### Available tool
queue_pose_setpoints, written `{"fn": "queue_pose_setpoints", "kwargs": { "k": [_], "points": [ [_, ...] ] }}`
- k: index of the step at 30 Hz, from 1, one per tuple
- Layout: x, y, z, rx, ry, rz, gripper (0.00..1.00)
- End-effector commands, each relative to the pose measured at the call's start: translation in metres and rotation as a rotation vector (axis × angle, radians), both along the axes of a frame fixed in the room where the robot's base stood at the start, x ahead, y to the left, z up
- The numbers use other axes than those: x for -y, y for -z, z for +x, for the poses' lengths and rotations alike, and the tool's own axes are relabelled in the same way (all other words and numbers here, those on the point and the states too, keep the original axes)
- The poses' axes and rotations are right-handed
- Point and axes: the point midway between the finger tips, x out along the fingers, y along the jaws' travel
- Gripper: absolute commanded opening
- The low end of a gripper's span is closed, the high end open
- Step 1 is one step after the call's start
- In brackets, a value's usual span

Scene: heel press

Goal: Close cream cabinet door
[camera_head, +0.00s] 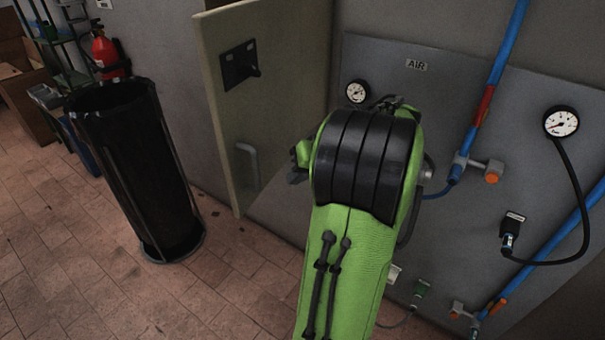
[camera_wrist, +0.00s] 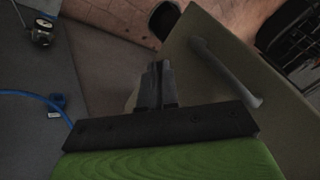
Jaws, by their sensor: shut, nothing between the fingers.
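The cream cabinet door (camera_head: 285,95) stands open, jutting out from the grey wall left of my arm in the head view. A black latch plate (camera_head: 240,64) and a grey bar handle (camera_head: 250,163) are on its visible face. In the wrist view the door (camera_wrist: 215,105) slants across the right side, with its handle (camera_wrist: 226,72) on it.
A tall black bin (camera_head: 135,170) stands left of the door on the tiled floor (camera_head: 225,285). A grey air panel (camera_head: 400,65) with gauges, blue pipes and a black hose is on the right. A red fire extinguisher (camera_head: 105,52) stands at the far left.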

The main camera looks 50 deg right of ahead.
Motion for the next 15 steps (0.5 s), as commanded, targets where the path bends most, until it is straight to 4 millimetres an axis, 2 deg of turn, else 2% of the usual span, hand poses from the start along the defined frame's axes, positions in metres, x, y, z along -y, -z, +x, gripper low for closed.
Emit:
{"fn": "queue_pose_setpoints", "kwargs": {
  "k": [1,4,9,15],
  "points": [
    [-0.002,0.013,0.007,-0.002,-0.003,0.003,0.0],
    [-0.004,0.029,0.02,-0.001,-0.005,0.002,0.0],
    [-0.025,0.024,0.039,-0.001,-0.005,-0.001,0.0],
    [-0.031,0.023,0.046,0.0,-0.001,-0.002,0.0]
  ]
}}
